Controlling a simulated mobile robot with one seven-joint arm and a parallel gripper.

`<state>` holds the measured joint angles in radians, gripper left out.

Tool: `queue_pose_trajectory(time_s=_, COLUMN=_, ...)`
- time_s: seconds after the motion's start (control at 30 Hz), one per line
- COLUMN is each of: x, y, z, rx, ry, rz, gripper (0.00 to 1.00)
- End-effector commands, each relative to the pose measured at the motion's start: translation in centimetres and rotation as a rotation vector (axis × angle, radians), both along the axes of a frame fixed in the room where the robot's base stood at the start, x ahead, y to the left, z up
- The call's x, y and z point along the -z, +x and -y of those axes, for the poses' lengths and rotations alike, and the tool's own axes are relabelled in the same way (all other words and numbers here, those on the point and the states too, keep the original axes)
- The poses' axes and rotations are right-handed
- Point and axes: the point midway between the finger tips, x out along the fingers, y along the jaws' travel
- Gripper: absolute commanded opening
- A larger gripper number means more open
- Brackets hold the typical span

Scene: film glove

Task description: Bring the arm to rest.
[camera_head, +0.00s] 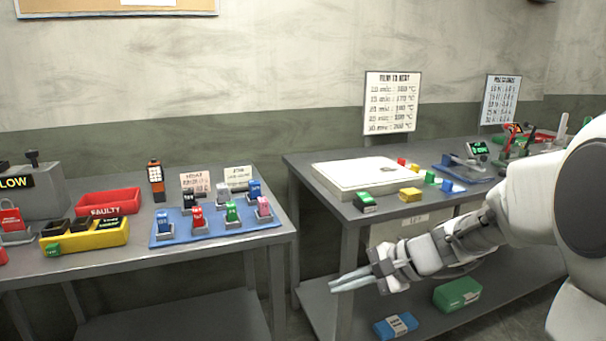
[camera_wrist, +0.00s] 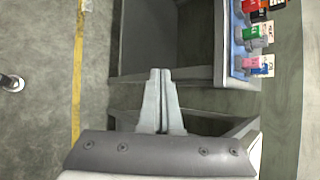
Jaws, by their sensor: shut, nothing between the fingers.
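My gripper (camera_head: 352,280) reaches out to the left at the end of my white arm, low in front of the right table. Its two fingers are pressed together with nothing between them. In the wrist view my gripper (camera_wrist: 160,76) points away over the gap beside the left table, fingers shut. It touches nothing that I can see. My arm crosses in front of the right part of the right table and hides some of it.
The left table (camera_head: 170,252) carries a blue mat (camera_head: 165,239) with coloured items, a red tray (camera_head: 110,199) and a yellow box (camera_head: 85,238). The right table (camera_head: 322,196) holds a white slab (camera_head: 360,170). A green box (camera_head: 457,293) and blue pack (camera_head: 395,326) lie on its lower shelf.

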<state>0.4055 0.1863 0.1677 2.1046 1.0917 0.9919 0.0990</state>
Motion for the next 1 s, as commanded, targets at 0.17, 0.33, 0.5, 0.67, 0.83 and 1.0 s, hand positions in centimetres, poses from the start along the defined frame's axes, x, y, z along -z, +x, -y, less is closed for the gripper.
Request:
queue_pose_trajectory(time_s=0.17, x=-1.6, y=-5.4, z=-0.8, rx=-0.197, ry=-0.26, rz=0.1, gripper=0.0)
queue_pose_trajectory(time_s=0.33, x=-2.7, y=-10.1, z=-0.2, rx=-0.361, ry=-0.491, rz=0.195, gripper=0.0)
queue_pose_trajectory(time_s=0.5, x=-3.8, y=-14.4, z=1.3, rx=-0.497, ry=-0.706, rz=0.29, gripper=0.0)
queue_pose_trajectory(time_s=0.67, x=-4.5, y=-17.7, z=3.2, rx=-0.604, ry=-0.893, rz=0.375, gripper=0.0)
queue_pose_trajectory(time_s=0.83, x=-5.1, y=-20.3, z=5.1, rx=-0.684, ry=-1.059, rz=0.45, gripper=0.0)
queue_pose_trajectory(time_s=1.0, x=-7.6, y=-21.6, z=6.4, rx=-0.731, ry=-1.158, rz=0.491, gripper=0.0)
